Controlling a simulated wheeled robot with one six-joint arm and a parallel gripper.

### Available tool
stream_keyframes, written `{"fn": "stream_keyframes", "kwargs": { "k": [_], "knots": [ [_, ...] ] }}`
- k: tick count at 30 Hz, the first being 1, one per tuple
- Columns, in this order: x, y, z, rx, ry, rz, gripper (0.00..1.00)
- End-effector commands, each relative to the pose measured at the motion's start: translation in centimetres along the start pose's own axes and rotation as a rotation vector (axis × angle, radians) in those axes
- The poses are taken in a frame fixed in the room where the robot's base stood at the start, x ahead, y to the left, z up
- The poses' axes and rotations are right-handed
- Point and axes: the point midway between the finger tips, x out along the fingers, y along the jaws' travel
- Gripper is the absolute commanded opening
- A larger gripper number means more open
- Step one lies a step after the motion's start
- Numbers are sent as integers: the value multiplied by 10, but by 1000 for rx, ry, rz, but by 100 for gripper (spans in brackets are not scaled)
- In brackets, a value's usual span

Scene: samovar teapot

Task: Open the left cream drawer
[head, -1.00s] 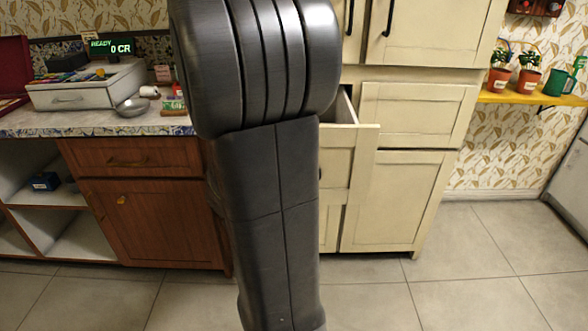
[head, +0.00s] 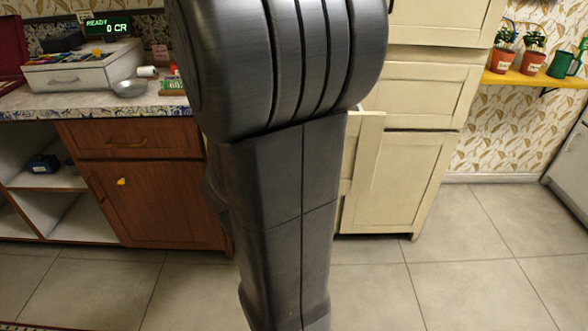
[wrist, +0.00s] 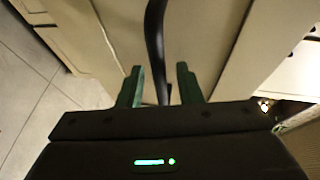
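The left cream drawer (head: 368,140) stands partly pulled out of the cream cabinet in the head view. Only the right end of its front shows; my arm hides the rest. In the wrist view, its cream front (wrist: 205,45) fills the middle, with a dark curved handle (wrist: 156,40) running down it. My gripper (wrist: 160,80) has its two green fingers apart, one on each side of the handle. Gaps show between the fingers and the handle, so it does not look gripped. My gripper is hidden in the head view.
The right cream drawer (head: 425,90) is shut, above a cream door (head: 395,180). A brown cabinet (head: 150,200) stands at left, with a cash register (head: 85,70) and a metal bowl (head: 130,88) on its counter. Floor (head: 480,270) in front is clear.

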Motion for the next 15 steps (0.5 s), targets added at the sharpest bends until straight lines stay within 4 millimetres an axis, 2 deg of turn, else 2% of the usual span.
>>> {"fn": "stream_keyframes", "kwargs": {
  "k": [8,15],
  "knots": [
    [-2,-1,0,1,-1,-1,32],
    [-27,-2,1,0,-5,-2,32]
  ]
}}
